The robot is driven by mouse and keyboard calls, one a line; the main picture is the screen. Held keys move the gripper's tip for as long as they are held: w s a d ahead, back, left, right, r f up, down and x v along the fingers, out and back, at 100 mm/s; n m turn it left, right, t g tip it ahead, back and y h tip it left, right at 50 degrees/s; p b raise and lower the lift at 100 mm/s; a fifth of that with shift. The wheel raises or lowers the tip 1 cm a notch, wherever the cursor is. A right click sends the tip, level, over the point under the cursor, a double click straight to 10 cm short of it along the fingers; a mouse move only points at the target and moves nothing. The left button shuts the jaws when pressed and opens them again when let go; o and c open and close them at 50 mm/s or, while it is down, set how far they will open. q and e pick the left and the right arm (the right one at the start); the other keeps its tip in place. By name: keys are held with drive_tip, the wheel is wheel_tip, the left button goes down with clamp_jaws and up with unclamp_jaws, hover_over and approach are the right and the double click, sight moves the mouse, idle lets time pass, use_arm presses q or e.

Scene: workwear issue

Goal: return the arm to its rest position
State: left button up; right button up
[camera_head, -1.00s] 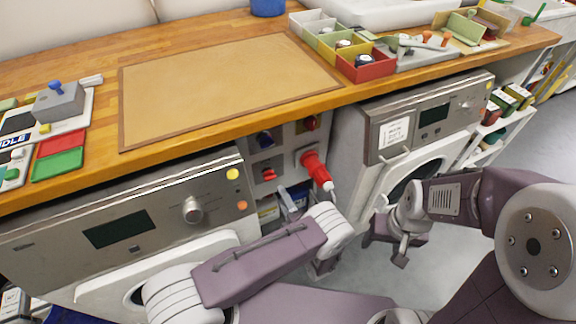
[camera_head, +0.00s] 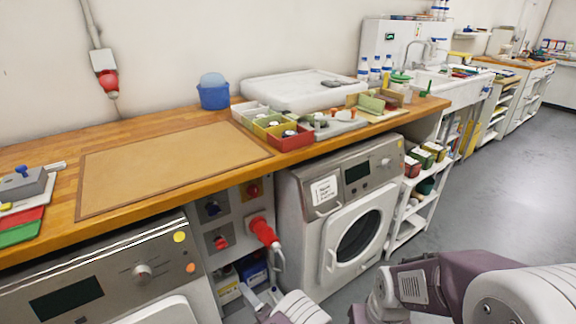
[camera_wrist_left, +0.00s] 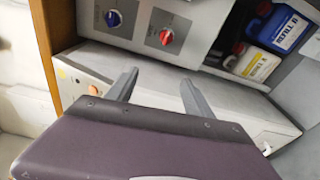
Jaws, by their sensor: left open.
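My left gripper (camera_head: 262,298) is at the bottom edge of the head view, low in front of the shelf gap between the two washing machines. In the left wrist view its two grey fingers (camera_wrist_left: 158,92) stand apart with nothing between them. My right arm (camera_head: 420,285) reaches in from the lower right, in front of the right washing machine (camera_head: 318,240). Its gripper end is mostly cut off by the bottom edge, so its fingers cannot be made out.
The wooden worktop (camera_head: 130,130) carries a brown mat (camera_head: 170,165), small coloured bins (camera_head: 290,140) and a blue tub (camera_head: 214,95). A red plug (camera_head: 263,232) juts out from the socket panel (camera_head: 222,215). Bottles (camera_wrist_left: 283,28) stand near the left fingers. Grey floor (camera_head: 490,190) is clear at right.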

use_arm(q)
drive_tip(key=s+a+r+n+g+y, duration=0.1)
drive_tip(key=s+a+r+n+g, duration=0.1)
drive_tip(key=a+n+g, duration=0.3)
drive_tip(key=s+a+r+n+g+y, duration=0.1)
drive_tip(key=s+a+r+n+g, duration=0.15)
drive_tip(key=a+n+g, duration=0.35)
drive_tip(key=s+r+n+g+h, duration=0.3)
drive_tip(key=s+n+g+h, duration=0.3)
drive_tip(key=s+n, duration=0.95)
drive_tip(key=w+d+r+n+t+h+p, duration=0.2)
drive_tip(key=r+n+h+p, duration=0.2)
drive_tip(key=r+n+p, duration=0.5)
drive_tip(key=w+d+r+n+t+h+p, duration=0.2)
drive_tip(key=r+n+p, duration=0.7)
drive_tip(key=r+p, duration=0.5)
wheel_tip(320, 180, up, 5)
drive_tip(key=shift+d+f+n+t+h, duration=0.1)
drive_tip(key=shift+d+n+t+h, duration=0.35)
drive_tip(key=shift+h, duration=0.45)
use_arm(e)
wheel_tip(320, 180, up, 23)
drive_tip(key=shift+w+a, duration=0.25)
drive_tip(key=shift+w, duration=0.2)
